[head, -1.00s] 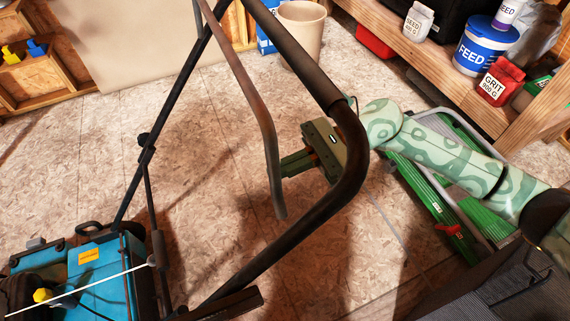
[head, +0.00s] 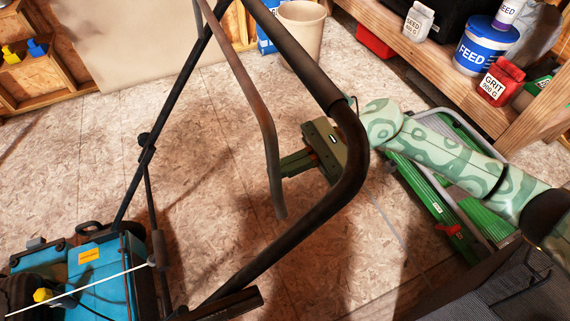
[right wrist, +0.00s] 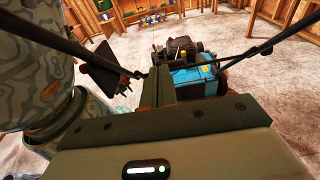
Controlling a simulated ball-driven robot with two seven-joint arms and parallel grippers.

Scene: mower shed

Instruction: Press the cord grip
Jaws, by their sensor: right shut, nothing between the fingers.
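A blue mower (head: 95,268) stands at the lower left, with its black handle frame (head: 345,180) rising across the head view. A thin brown bar (head: 262,110) hangs inside the frame. A white cord (head: 95,283) runs over the mower to a dark grip-like piece (head: 158,248) beside the frame's lower leg. My right gripper (head: 284,166) is shut and empty, its fingertips right beside the brown bar; whether they touch cannot be told. In the right wrist view its fingers (right wrist: 160,88) lie together, with the mower (right wrist: 195,76) beyond. My left gripper is out of view.
A wooden shelf (head: 470,95) with feed tubs and jars stands at the upper right. A beige bin (head: 302,35) stands at the back. A green item with a metal frame (head: 435,205) lies under my right arm. The floor between mower and bin is clear.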

